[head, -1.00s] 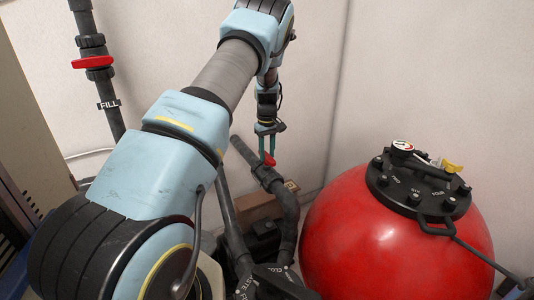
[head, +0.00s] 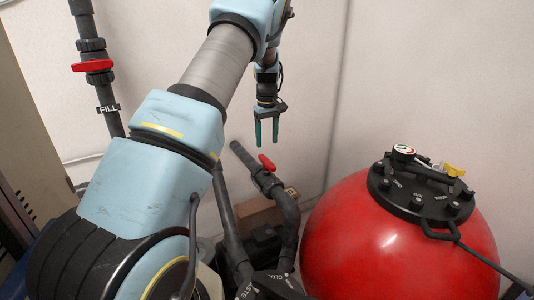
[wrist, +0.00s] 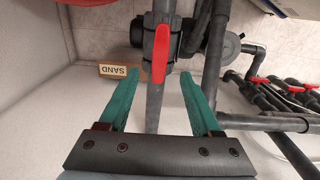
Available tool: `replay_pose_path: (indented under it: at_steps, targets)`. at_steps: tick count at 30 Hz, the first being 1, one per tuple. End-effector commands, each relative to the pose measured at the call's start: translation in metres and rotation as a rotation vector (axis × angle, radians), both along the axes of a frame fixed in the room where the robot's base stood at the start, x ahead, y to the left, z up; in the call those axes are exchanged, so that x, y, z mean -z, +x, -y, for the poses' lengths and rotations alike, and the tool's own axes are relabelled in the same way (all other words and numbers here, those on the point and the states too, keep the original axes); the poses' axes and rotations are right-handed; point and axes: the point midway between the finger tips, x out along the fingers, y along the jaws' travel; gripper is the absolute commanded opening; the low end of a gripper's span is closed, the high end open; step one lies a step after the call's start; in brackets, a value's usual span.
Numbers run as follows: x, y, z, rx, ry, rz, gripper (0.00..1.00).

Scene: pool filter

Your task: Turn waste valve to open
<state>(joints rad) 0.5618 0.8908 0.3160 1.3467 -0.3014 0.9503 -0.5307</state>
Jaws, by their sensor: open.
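A valve with a red handle (head: 267,162) sits on a dark grey pipe (head: 245,155) left of the red tank. In the wrist view the red handle (wrist: 159,48) lies roughly along the pipe (wrist: 154,105). My gripper (head: 267,145) is open and empty, just above the handle and apart from it. In the wrist view its two green fingers (wrist: 157,95) point toward the valve, with the handle beyond their tips and between them. A black part at the bottom of the head view bears partly cut-off lettering ending in "ASTE" (head: 244,291); no label shows on the red-handled valve.
A red tank (head: 390,250) with a black lid stands at right. A red-handled valve (head: 92,66) labelled FILL is on an upright pipe at left. A box marked SAND (wrist: 118,71) and more pipes with red handles (wrist: 285,85) show in the wrist view. Walls stand close behind.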

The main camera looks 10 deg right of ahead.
Motion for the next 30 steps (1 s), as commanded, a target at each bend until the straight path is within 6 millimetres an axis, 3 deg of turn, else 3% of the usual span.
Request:
replay_pose_path:
  at_steps: [6, 20, 23, 26, 30]
  targets:
    - [-0.024, 0.0, 0.0, -0.001, -0.001, 0.001, 0.65]
    - [-0.032, -0.002, -0.007, -0.001, -0.003, 0.001, 0.65]
    - [-0.042, -0.013, -0.03, 0.008, -0.012, 0.006, 0.65]
    - [-0.057, -0.038, -0.065, 0.036, -0.025, 0.017, 0.65]
    - [-0.076, -0.093, -0.115, 0.114, -0.036, 0.043, 0.65]
